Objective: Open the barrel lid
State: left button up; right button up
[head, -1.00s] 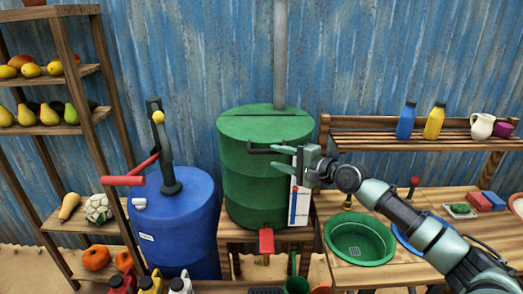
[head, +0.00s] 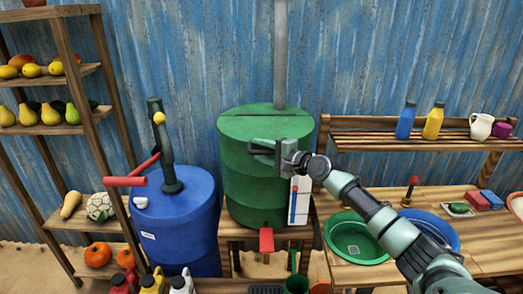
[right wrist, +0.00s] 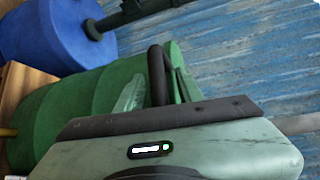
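The green barrel (head: 250,195) stands on a wooden bench in front of the corrugated wall. Its round green lid (head: 265,122) lies flat and closed on top. A dark bar handle (right wrist: 156,75) sticks out at the lid's front; in the head view it is mostly hidden by my right gripper. My right gripper (head: 264,147) is at this handle, just below the lid's front rim. In the right wrist view its fingers lie on either side of the handle, with small gaps showing, so it looks open. My left gripper is not in view.
A blue barrel (head: 178,225) with a hand pump (head: 166,150) and red lever stands to the left. A pale gauge board (head: 300,200) is at the green barrel's right side. A green basin (head: 356,238) and bottles on a shelf are on the right.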

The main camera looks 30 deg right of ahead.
grip_shut()
jog(key=shift+a+f, duration=0.1)
jog(key=shift+f, duration=0.05)
